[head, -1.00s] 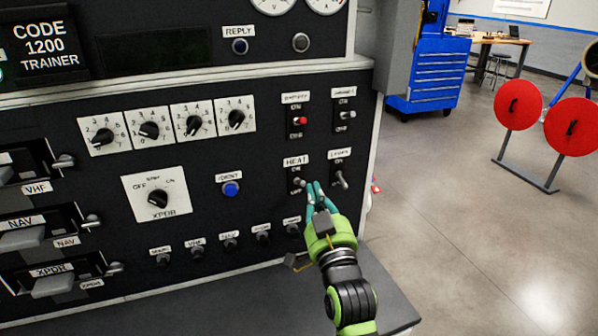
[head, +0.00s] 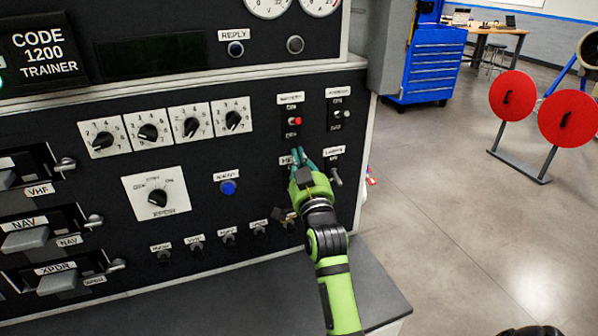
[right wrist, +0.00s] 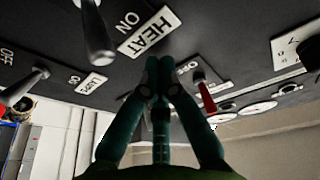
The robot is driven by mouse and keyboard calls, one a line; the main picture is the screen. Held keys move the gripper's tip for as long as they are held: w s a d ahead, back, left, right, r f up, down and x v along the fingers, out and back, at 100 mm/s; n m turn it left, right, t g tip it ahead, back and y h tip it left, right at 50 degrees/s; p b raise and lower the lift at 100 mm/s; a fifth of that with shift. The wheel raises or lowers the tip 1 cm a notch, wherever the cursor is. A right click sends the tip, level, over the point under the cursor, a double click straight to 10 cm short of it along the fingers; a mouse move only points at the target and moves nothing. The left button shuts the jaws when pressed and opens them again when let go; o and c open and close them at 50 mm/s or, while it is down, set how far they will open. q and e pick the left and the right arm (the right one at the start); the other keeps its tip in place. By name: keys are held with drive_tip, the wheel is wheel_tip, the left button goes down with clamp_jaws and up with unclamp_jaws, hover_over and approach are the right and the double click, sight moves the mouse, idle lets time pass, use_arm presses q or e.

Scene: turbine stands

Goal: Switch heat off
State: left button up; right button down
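The HEAT label (head: 286,162) is on the black panel, partly covered by my right gripper (head: 307,157). The heat switch below it is hidden behind the gripper in the head view. In the right wrist view, the metal heat toggle (right wrist: 95,38) stands out from the panel beside its ON mark and the HEAT label (right wrist: 150,32). My right gripper (right wrist: 157,68) has its teal fingers drawn together, with nothing seen between them. The fingertips are near the HEAT label, apart from the toggle in the wrist view. My left gripper is not in view.
The red battery switch (head: 295,121) is just above the fingers, and it shows in the wrist view (right wrist: 205,95). The lights switch (head: 336,178) is close on the right. A blue button (head: 228,188) and several small knobs lie left and below. A grey ledge (head: 365,290) runs below the panel.

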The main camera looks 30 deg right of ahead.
drive_tip(key=shift+s+a+f, duration=0.2)
drive_tip(key=shift+s+f, duration=0.1)
drive_tip(key=shift+f, duration=0.35)
drive_tip(key=shift+s+a+f, duration=0.2)
drive_tip(key=shift+s+f, duration=0.05)
drive_tip(key=shift+f, duration=0.35)
drive_tip(key=shift+s+a+f, duration=0.2)
drive_tip(key=shift+s+f, duration=0.1)
drive_tip(key=shift+f, duration=0.35)
